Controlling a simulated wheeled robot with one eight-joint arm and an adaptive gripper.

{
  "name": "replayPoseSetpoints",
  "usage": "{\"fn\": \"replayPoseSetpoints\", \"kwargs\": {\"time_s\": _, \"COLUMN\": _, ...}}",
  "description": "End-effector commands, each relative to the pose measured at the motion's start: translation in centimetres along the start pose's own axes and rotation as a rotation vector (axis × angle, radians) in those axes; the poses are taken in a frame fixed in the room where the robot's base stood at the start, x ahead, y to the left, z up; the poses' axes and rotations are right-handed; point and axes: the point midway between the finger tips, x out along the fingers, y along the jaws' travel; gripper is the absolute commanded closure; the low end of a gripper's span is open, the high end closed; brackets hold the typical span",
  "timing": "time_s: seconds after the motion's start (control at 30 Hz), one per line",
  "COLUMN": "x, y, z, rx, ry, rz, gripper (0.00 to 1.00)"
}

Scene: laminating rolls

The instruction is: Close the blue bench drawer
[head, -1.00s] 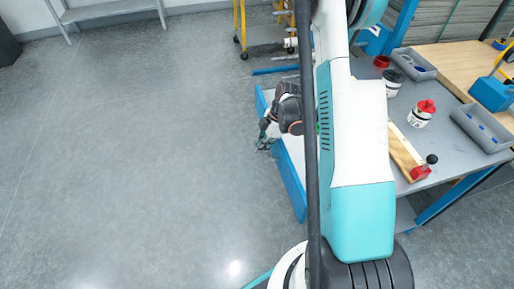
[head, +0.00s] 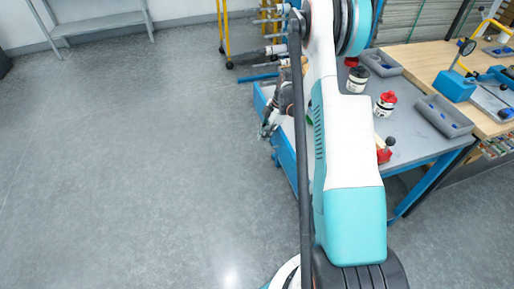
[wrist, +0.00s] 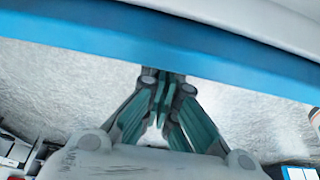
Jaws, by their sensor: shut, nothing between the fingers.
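The blue bench drawer (head: 286,156) sticks out from the left side of the grey-topped bench (head: 421,147), its blue front facing the open floor. My arm hides much of the drawer and its inside. My gripper (head: 266,130) is at the outer side of the drawer front in the head view. In the wrist view, my gripper (wrist: 163,80) is shut and empty, its fingertips at the lower edge of a blue band (wrist: 215,55), which looks like the drawer front. I cannot tell whether they touch it.
Red-and-white pots (head: 385,104), grey trays (head: 446,116) and a red-knobbed tool (head: 385,150) sit on the bench. A yellow-framed rack (head: 227,35) stands behind the drawer. A grey shelf frame (head: 100,25) is at the back left. The floor (head: 130,170) on the left is clear.

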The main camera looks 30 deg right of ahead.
Motion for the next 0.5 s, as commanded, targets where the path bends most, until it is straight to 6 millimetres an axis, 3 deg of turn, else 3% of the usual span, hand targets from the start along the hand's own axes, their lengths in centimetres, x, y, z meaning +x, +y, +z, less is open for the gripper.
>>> {"fn": "replayPoseSetpoints", "kwargs": {"time_s": 0.2, "x": -1.8, "y": 0.7, "z": 5.1, "rx": 0.004, "ry": 0.000, "rz": 0.001, "gripper": 1.00}}
{"fn": "replayPoseSetpoints", "kwargs": {"time_s": 0.5, "x": -3.5, "y": 0.6, "z": 9.6, "rx": 0.001, "ry": 0.000, "rz": 0.000, "gripper": 1.00}}
